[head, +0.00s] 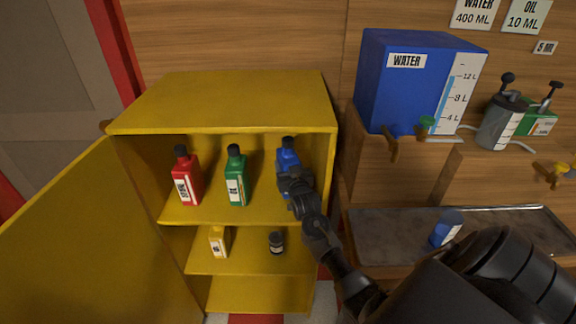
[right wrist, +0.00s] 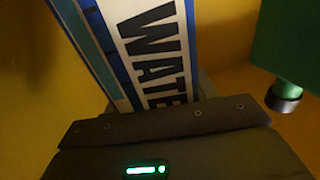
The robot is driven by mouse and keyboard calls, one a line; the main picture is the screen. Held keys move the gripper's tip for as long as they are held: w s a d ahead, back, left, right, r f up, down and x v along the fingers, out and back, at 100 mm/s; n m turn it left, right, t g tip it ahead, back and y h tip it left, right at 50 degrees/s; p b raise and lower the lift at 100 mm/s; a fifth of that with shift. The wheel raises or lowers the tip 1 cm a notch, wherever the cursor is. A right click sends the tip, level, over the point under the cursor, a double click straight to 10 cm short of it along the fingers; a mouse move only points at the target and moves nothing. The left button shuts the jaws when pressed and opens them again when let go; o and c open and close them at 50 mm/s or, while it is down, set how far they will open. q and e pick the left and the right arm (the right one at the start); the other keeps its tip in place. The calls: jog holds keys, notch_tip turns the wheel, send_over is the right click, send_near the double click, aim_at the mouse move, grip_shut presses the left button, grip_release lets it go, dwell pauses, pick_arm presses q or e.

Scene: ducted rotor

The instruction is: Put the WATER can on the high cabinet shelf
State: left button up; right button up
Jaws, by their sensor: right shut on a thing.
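The blue WATER can (head: 287,157) is upright at the right end of the yellow cabinet's high shelf (head: 213,216), beside the cabinet's right wall. My right gripper (head: 292,182) reaches into the cabinet and is shut on the can. The can's WATER label (right wrist: 160,55) fills the middle of the right wrist view, just past the gripper (right wrist: 168,118). Whether the can's base touches the shelf is hidden behind my gripper. My left gripper does not show in either view.
A red bottle (head: 187,178) and a green bottle (head: 236,178) stand left of the can. A yellow container (head: 219,242) and a dark jar (head: 276,242) are on the lower shelf. The cabinet door (head: 85,240) hangs open at left. A blue container (head: 445,229) lies on the grey tray (head: 385,235).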

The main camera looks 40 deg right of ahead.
jog(key=shift+f+b, duration=0.4)
jog(key=shift+f, duration=0.1)
dwell(0.6)
jog(key=o, duration=1.9)
jog(key=shift+f, duration=0.1)
jog(key=shift+s+a, duration=0.1)
jog(key=p+v, duration=0.6)
jog(key=v, duration=0.3)
jog(key=shift+s+a, duration=0.1)
jog(key=shift+s, duration=0.25)
